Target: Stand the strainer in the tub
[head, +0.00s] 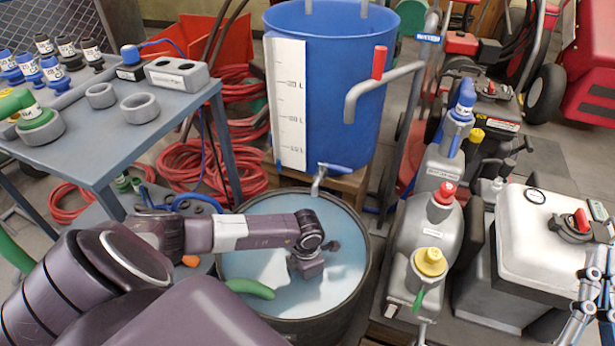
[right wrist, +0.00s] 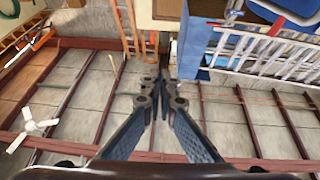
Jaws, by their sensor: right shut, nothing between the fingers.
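The tub (head: 363,262) is a round dark vessel with pale blue liquid, below the blue tank's tap. A curved green piece (head: 250,288) lies at its left side, partly behind my left arm; I cannot tell whether it belongs to the strainer. No strainer shows clearly. My left arm reaches over the tub, and the left gripper (head: 306,266) points down above the liquid, its fingers unclear. My right gripper (head: 591,272) stands at the right edge, far from the tub. In the right wrist view the right gripper (right wrist: 162,85) is shut and empty, its fingertips together.
The blue tank (head: 345,60) stands behind the tub. A grey table (head: 100,130) with rings and knobbed plugs is at the left. Red hose (head: 190,165) lies coiled behind.

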